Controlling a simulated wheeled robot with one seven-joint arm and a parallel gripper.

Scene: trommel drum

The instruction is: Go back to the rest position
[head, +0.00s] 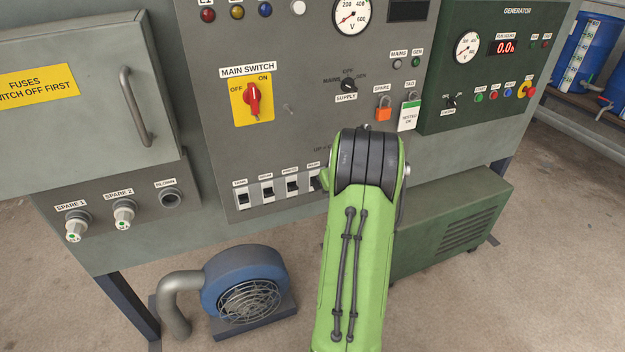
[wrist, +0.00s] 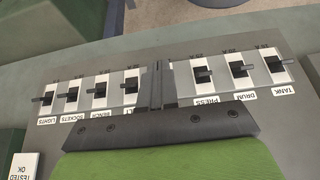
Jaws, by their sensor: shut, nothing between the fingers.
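My gripper (wrist: 157,72) shows in the wrist view with its two fingers together and nothing between them. The fingers lie over the middle of the breaker row, between the PRESS breaker (wrist: 202,74) and a breaker whose label is partly covered. Whether they touch the panel, I cannot tell. In the head view my green arm reaches up to the right half of the breaker row and hides the gripper and several breakers.
The panel (head: 215,125) carries a red MAIN SWITCH (head: 253,101), pointing near ON, and an orange padlock (head: 383,112). A fuse cabinet handle (head: 135,107) sticks out at left. A blue blower (head: 245,285) and a green generator housing (head: 450,225) stand below.

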